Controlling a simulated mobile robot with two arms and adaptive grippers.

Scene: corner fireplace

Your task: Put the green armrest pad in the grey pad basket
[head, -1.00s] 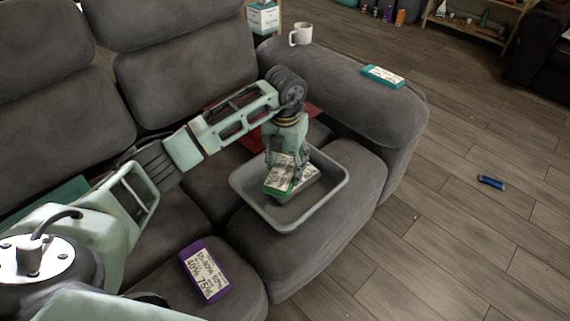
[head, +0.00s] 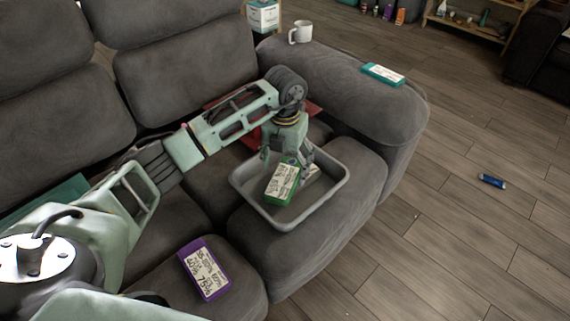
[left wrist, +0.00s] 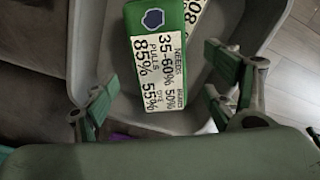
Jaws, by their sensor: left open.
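The green armrest pad (head: 281,184), with a white printed label, is inside the grey pad basket (head: 335,199) and looks tilted. The basket stands on the sofa's right seat. My left gripper (head: 286,157) is open right above the pad, its fingers spread apart. In the left wrist view the pad (left wrist: 157,62) lies between and beyond the open fingers (left wrist: 160,93), with a gap to the right finger. A second labelled pad (head: 312,172) shows partly behind it in the basket; most of it is hidden. My right gripper is not in view.
A purple labelled pad (head: 205,270) lies on the front seat cushion. A teal labelled pad (head: 383,74) and a white mug (head: 300,33) are on the sofa arm. A red thing (head: 314,108) lies behind the basket. A blue object (head: 492,181) lies on open floor.

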